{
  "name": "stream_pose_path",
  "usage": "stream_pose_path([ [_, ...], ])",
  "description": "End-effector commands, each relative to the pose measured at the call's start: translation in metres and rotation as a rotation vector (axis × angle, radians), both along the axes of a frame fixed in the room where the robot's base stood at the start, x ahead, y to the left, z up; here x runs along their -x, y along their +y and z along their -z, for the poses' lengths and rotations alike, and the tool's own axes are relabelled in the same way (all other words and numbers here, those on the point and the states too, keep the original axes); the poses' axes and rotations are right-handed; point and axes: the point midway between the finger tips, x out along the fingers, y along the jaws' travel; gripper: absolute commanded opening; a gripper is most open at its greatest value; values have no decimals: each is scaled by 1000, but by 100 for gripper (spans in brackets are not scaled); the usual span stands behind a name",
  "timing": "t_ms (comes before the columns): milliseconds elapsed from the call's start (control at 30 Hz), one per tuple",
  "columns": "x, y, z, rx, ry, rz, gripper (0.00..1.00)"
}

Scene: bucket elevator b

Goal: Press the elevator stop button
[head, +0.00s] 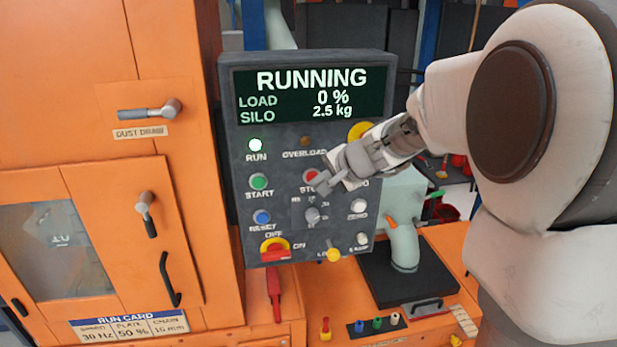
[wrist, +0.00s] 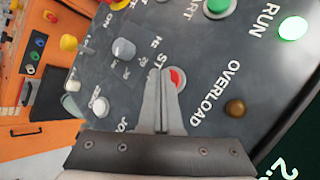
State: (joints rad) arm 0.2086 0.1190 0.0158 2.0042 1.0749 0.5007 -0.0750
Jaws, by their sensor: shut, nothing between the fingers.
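The stop button (head: 310,175) is a red round button on the dark grey control panel (head: 236,120), in the row with the green start button (head: 259,182). In the wrist view the red stop button (wrist: 179,77) is partly covered by my fingertips. My gripper (head: 320,188) is shut and empty, its tips just in front of and slightly below the button in the head view. In the wrist view my gripper (wrist: 162,74) points at the panel, its tips overlapping the button's edge. I cannot tell whether they touch it. The screen (head: 312,92) reads RUNNING, load 0 %, silo 2.5 kg.
The run lamp (head: 255,145) glows green. A grey selector knob (head: 312,215), blue reset button (head: 262,217), white buttons (head: 358,206) and a red-yellow switch (head: 274,250) sit close below. An orange cabinet (head: 70,130) stands left; an orange bench lies below right.

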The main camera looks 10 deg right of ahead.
Motion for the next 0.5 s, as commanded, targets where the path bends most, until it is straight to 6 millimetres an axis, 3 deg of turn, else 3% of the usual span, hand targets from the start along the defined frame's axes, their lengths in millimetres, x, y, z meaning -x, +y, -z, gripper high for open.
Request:
stream_pose_path([
  [500,-4,0,0,0,0,0,0],
])
